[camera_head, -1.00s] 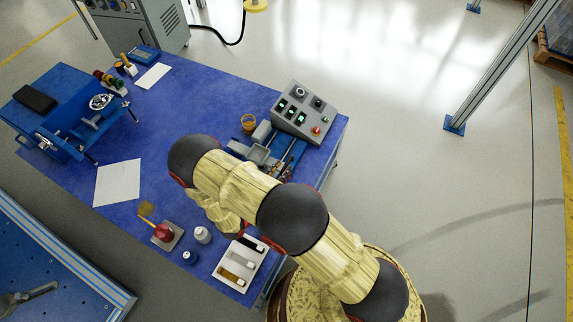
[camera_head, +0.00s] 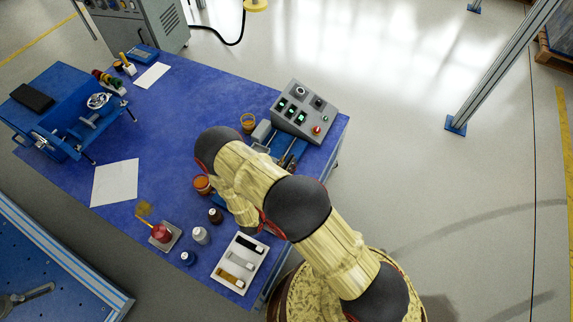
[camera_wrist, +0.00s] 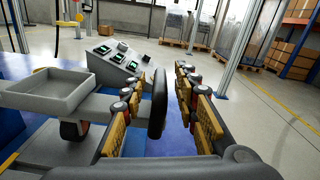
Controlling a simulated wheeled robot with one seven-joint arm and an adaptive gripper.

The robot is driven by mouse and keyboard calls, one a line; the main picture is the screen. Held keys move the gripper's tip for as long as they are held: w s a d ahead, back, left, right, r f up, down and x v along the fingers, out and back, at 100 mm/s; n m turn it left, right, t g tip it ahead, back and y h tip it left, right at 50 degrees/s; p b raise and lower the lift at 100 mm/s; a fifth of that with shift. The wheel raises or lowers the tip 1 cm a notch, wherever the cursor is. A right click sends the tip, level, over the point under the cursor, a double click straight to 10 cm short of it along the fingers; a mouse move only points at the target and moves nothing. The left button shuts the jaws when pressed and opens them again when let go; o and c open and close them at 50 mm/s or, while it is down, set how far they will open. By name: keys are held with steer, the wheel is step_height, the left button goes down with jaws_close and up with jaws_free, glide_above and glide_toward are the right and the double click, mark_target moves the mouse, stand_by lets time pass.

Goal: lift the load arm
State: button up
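In the wrist view, a grey load arm (camera_wrist: 98,106) with a square open tray (camera_wrist: 60,92) lies to the left of my gripper (camera_wrist: 161,78). A black disc-like knob (camera_wrist: 158,103) stands edge-on between my two yellow-padded fingers. The fingers are apart, with a visible gap on each side of the knob. I cannot tell whether the knob is joined to the load arm. In the head view, my arm hides my gripper and most of the test machine; only part of its blue bed (camera_head: 277,147) shows.
A grey control box (camera_head: 303,112) with green displays stands behind the machine on the blue table (camera_head: 185,125). An amber jar (camera_head: 248,122), an orange cup (camera_head: 202,184), small bottles (camera_head: 201,235) and a specimen tray (camera_head: 240,262) are nearby. The table's middle is mostly clear.

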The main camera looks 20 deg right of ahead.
steer(key=shift+w+d, duration=0.1)
steer(key=shift+c, duration=1)
jaws_close()
